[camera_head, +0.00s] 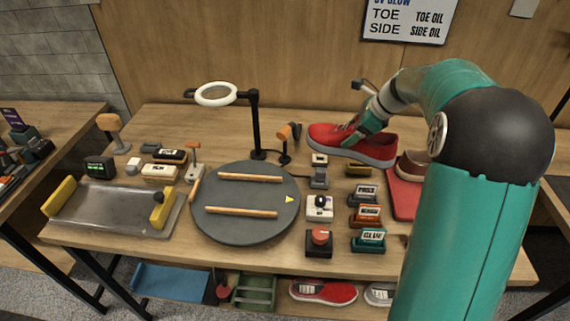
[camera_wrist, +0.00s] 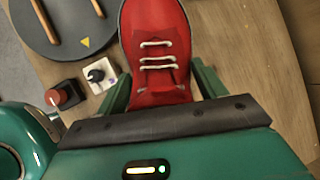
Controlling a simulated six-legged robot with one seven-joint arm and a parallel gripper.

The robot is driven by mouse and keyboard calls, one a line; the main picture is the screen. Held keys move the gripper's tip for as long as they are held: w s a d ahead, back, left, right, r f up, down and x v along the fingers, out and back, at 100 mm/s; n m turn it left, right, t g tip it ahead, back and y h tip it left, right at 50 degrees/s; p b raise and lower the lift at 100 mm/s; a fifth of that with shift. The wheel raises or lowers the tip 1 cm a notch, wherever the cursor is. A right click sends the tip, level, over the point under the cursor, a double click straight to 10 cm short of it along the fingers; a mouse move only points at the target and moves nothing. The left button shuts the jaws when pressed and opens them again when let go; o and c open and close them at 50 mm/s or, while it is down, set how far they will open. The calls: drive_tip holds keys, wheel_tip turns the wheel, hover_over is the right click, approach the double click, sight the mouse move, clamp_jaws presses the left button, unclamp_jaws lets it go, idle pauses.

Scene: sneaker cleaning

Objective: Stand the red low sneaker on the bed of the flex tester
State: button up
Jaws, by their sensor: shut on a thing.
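My gripper (camera_head: 368,124) is shut on the red low sneaker (camera_head: 338,138), at the back right of the bench.
A round dark turntable (camera_head: 245,229) with two wooden bars lies between sneaker and tester. A ring lamp (camera_head: 216,94) on a black post stands behind it. Small labelled blocks, a red knob (camera_head: 320,236) and a red mat (camera_head: 402,198) crowd the right. Another red shoe (camera_head: 323,292) is on the shelf below.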

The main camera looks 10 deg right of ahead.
drive_tip(key=shift+w+d+f, duration=0.3)
drive_tip(key=shift+w+f, duration=1.85)
drive_tip(key=shift+w, duration=0.2)
drive_tip(key=shift+w+d+f, duration=0.25)
drive_tip(key=shift+w+f, duration=1.9)
drive_tip(key=shift+w, duration=0.2)
drive_tip(key=shift+w+d+f, duration=0.3)
drive_tip(key=shift+w+f, duration=1.85)
drive_tip(key=shift+w, duration=0.2)
drive_tip(key=shift+f, duration=0.1)
drive_tip(key=o, duration=1.3)
